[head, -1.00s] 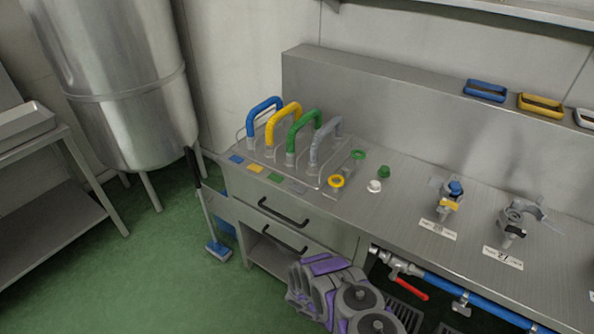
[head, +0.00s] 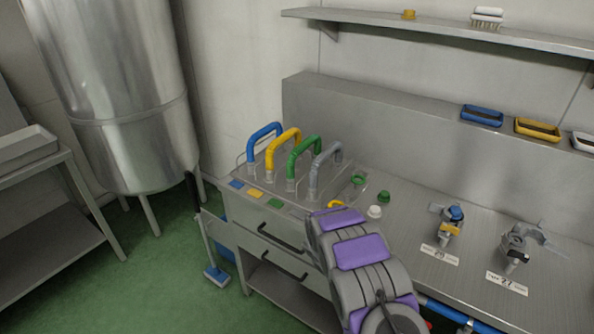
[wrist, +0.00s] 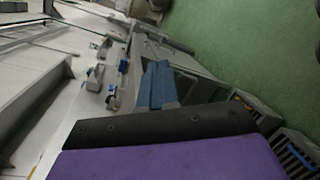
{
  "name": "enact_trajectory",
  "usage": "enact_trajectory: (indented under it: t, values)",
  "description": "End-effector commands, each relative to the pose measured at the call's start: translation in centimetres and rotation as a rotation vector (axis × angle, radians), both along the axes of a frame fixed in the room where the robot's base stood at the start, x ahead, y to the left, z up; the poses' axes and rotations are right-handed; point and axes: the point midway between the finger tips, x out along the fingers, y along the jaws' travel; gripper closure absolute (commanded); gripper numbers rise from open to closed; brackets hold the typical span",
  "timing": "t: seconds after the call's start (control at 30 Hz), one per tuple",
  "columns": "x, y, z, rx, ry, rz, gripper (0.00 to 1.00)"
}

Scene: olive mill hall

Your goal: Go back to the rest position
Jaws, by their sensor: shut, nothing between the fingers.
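My gripper (wrist: 160,84) shows in the wrist view as two blue-grey fingers side by side, shut with nothing between them. A dark bar and a purple pad of mine fill the lower part of that view. In the head view my arm, grey with purple pads, rises from the bottom edge in front of the steel bench (head: 410,215) and covers part of its drawers and top. The fingers cannot be made out in the head view.
Blue, yellow, green and grey handles (head: 305,157) stand at the bench's left end. Two valve fittings (head: 452,217) sit to the right. A wall shelf (head: 440,30) hangs above. A steel tank (head: 130,100) and a brush (head: 216,272) stand left, with open green floor (head: 165,290).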

Motion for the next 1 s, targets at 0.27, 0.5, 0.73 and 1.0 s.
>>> enact_trajectory:
  t: [0.27, 0.5, 0.73, 1.0]
  values:
    - [-2.0, 0.9, 5.7, 0.164, -0.102, -0.078, 1.0]
    - [-4.5, 2.2, 9.4, 0.32, -0.196, -0.123, 1.0]
    - [-7.1, 3.7, 12.4, 0.473, -0.297, -0.14, 1.0]
    - [-10.4, 6.0, 15.2, 0.656, -0.42, -0.133, 1.0]
